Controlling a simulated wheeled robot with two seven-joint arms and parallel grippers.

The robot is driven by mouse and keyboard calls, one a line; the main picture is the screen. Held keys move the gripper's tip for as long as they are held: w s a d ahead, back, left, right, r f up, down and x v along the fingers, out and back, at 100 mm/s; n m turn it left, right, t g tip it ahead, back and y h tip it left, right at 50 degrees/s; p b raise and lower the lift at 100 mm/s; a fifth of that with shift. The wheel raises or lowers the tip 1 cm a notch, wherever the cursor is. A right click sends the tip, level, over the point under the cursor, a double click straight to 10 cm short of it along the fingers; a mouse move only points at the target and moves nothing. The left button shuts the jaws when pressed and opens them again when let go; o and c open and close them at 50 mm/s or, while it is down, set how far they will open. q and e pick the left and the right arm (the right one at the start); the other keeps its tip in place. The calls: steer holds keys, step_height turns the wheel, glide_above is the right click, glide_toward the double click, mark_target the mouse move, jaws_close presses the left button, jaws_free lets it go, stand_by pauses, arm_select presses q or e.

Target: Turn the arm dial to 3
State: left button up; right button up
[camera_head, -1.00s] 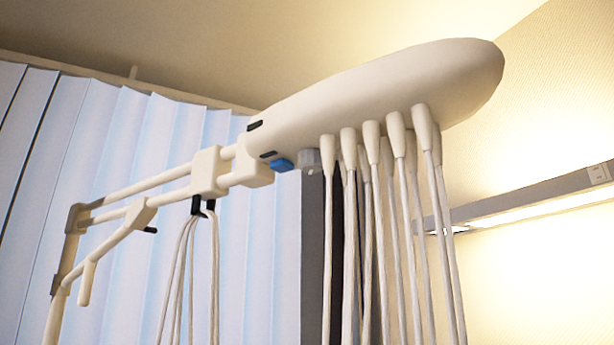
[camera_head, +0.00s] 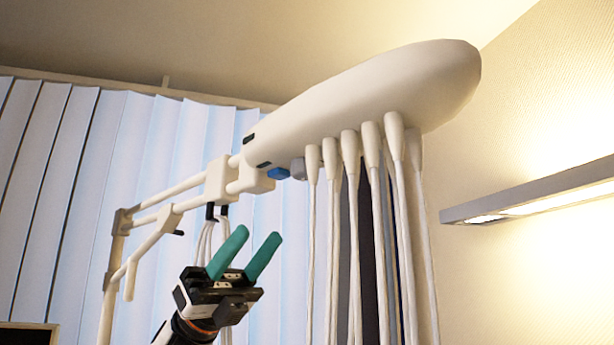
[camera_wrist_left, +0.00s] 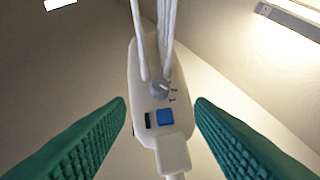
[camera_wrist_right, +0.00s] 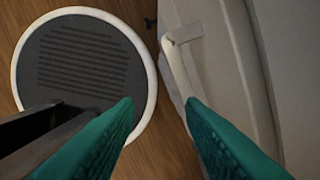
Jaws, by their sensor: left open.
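The arm is a long white overhead housing (camera_head: 370,95). Its dial is a small grey knob (camera_head: 298,169) on the underside, next to a blue block (camera_head: 278,173). In the left wrist view the dial (camera_wrist_left: 159,89) sits on the housing with small dark markings at its right; its exact setting is too small to tell. The blue block (camera_wrist_left: 165,116) is just below it there. My left gripper (camera_head: 250,252) is open and empty, below and left of the dial, apart from it. My right gripper (camera_wrist_right: 160,102) shows only in its wrist view, fingers apart with nothing between them.
Several white cables (camera_head: 375,200) hang from the housing just right of the dial. White rails (camera_head: 170,190) extend to the left. Pleated curtains (camera_head: 60,180) stand behind. A wall lamp (camera_head: 540,193) is at right. A round dark pad (camera_wrist_right: 85,65) lies below my right gripper.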

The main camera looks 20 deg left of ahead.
mark_target(298, 179)
arm_select(q)
steer(key=p+x, duration=0.4)
steer(key=x, duration=0.5)
steer(key=shift+s+r+p, duration=0.1)
steer(key=shift+r+p, duration=0.15)
steer(key=shift+p, duration=0.05)
steer(key=shift+d+r, duration=0.15)
steer(key=shift+r, duration=0.05)
steer(key=shift+f, duration=0.1)
steer(key=c, duration=0.8)
steer(key=shift+c, duration=1)
arm_select(e)
step_height(298, 179, up, 6)
steer(key=a, duration=0.2)
steer(key=shift+w+a+f, duration=0.15)
steer(key=shift+w+f, duration=0.05)
